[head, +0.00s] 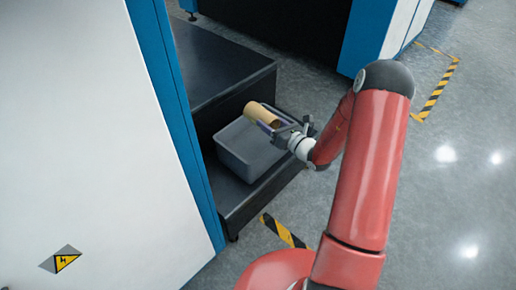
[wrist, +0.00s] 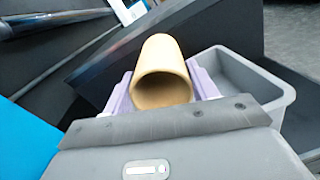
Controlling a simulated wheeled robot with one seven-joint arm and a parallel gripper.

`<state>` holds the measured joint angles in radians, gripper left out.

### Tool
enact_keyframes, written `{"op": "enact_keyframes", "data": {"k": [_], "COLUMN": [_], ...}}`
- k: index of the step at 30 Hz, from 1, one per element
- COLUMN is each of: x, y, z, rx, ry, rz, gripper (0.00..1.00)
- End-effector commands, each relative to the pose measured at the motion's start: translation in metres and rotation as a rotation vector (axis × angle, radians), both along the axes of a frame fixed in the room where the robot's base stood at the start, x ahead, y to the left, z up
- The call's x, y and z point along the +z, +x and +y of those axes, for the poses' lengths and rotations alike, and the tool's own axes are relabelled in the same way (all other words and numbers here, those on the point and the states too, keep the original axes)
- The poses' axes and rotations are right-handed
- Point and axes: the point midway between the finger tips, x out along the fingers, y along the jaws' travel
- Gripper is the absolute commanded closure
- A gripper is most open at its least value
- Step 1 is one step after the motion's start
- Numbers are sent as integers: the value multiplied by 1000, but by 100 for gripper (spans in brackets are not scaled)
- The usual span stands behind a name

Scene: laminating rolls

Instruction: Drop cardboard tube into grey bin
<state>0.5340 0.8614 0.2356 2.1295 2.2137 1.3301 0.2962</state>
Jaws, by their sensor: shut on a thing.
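The tan cardboard tube (head: 261,114) is held in my gripper (head: 273,124), above the grey bin in the head view. In the wrist view the tube (wrist: 165,72) lies between the two pale purple fingers of my gripper (wrist: 163,82), its hollow end facing the camera. My gripper is shut on the tube. The grey bin (head: 234,161) stands on a low dark step; its open top shows partly, behind the gripper and tube. In the wrist view the bin (wrist: 284,105) shows to the right of and beneath the tube, and part of it is hidden by the gripper.
The dark step (head: 262,193) carries the bin, with a higher dark block (head: 215,65) behind it. A large white and blue machine panel (head: 95,120) stands close on the left. Grey floor (head: 450,190) to the right is open, with yellow-black tape (head: 283,232) near the step.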

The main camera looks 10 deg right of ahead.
Motion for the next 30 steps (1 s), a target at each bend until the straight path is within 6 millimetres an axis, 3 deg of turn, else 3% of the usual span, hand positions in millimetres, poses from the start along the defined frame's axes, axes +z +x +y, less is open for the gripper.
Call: {"op": "enact_keyframes", "data": {"k": [9,10,15,25,30], "x": [-4,-4,-4,-5,-5], "y": [0,0,0,-3,-23], "z": [0,0,0,-2,-15], "rx": [0,0,0,-1,-3], "ry": [0,0,-1,-1,0], "rz": [-1,-1,-1,1,1], "gripper": [65,39,17,17,17]}}
